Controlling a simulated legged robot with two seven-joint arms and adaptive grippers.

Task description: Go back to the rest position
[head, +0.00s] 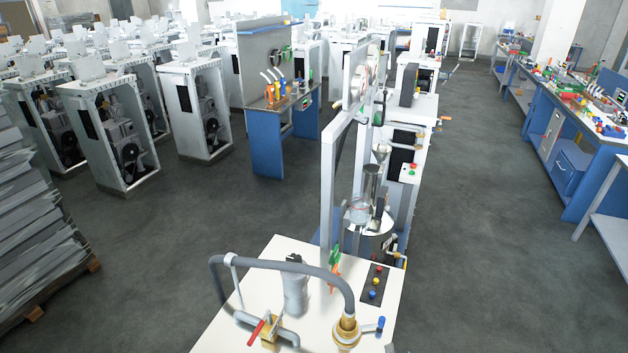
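Neither of my grippers nor my arms shows in the head view. The task names no object. Closest to me is a white table (230,330) at the bottom centre. On it stand a grey curved hose (300,265), a brass fitting (346,330), a valve with a red handle (256,333) and a grey cylinder (295,288). A dark panel with coloured buttons (375,285) lies on its right side.
White dispenser frames (103,130) stand in rows at left. A stack of grey sheets (35,215) on a pallet is at the left edge. A blue workbench (267,140) stands mid-room; another bench (570,165) lines the right. Grey floor (480,220) is clear between.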

